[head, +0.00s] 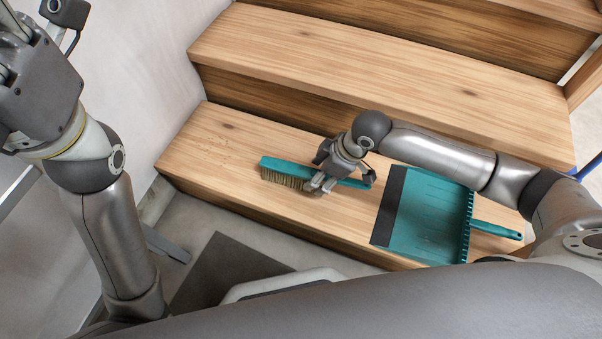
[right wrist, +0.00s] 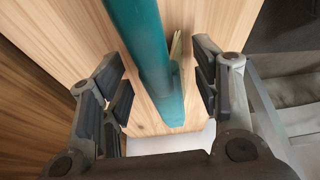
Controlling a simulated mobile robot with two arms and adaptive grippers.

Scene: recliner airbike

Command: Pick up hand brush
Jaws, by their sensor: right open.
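The hand brush (head: 285,172) lies on the lowest wooden step, with a teal back and pale bristles facing the front of the step. My right gripper (head: 330,178) is over the brush near its handle. In the right wrist view the teal handle (right wrist: 148,60) runs between the two open fingers of this gripper (right wrist: 165,92), with a gap on both sides. Part of the brush is hidden by the gripper in the head view. My left gripper (head: 20,60) is raised at the upper left, only partly in view, and its fingertips are not clear.
A teal dustpan (head: 425,222) with a dark lip lies on the same step, right of the brush and under my right arm. Light crumbs (head: 213,145) are scattered at the step's left. Higher steps (head: 380,60) rise behind. A dark mat (head: 225,268) lies on the floor.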

